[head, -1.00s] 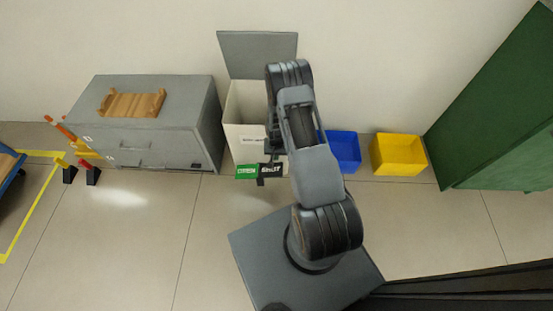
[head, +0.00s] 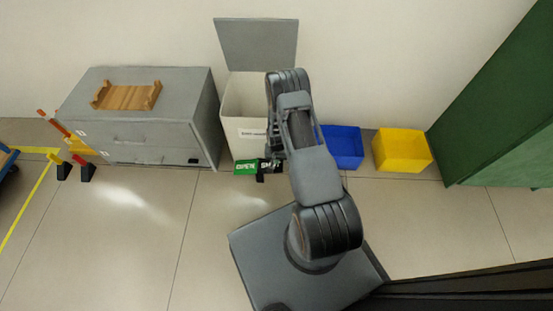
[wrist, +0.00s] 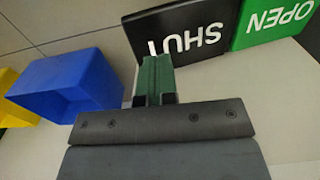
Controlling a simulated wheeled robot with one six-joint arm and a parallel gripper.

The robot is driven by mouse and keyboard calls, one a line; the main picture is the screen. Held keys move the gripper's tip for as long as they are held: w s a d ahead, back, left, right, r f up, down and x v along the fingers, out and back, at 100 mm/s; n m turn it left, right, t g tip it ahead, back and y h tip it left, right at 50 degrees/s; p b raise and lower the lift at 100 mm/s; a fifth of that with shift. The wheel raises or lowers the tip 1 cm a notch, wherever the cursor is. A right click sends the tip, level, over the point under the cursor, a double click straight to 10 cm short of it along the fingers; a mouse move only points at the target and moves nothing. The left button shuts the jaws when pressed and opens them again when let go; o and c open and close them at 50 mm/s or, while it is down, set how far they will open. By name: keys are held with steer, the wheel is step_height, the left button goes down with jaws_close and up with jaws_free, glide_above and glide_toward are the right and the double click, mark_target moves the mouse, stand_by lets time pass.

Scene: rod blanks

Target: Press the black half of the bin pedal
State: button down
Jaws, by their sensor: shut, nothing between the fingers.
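The white bin (head: 240,105) stands against the wall with its grey lid (head: 257,45) raised. Its pedal lies at the foot: a green half marked OPEN (head: 245,168) on the left and a black half marked SHUT, seen close up in the wrist view (wrist: 185,25). My gripper (head: 262,178) is shut and empty at the black half, partly covering it in the head view. In the wrist view its closed green-tipped fingers (wrist: 155,62) point at the lower edge of the black half, overlapping it in the picture. Whether they touch it I cannot tell.
A grey drawer cabinet (head: 150,132) with a wooden tray (head: 127,97) on top stands left of the bin. A blue box (head: 343,147) and a yellow box (head: 403,150) sit to the right, then a green cabinet (head: 500,110). The floor in front is clear.

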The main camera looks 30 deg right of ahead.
steer(key=shift+f, duration=0.1)
steer(key=shift+f+b, duration=2.25)
steer(key=shift+f, duration=0.25)
steer(key=shift+r, duration=0.15)
step_height(320, 180, up, 9)
steer(key=p, duration=0.6)
steer(key=shift+p, duration=0.35)
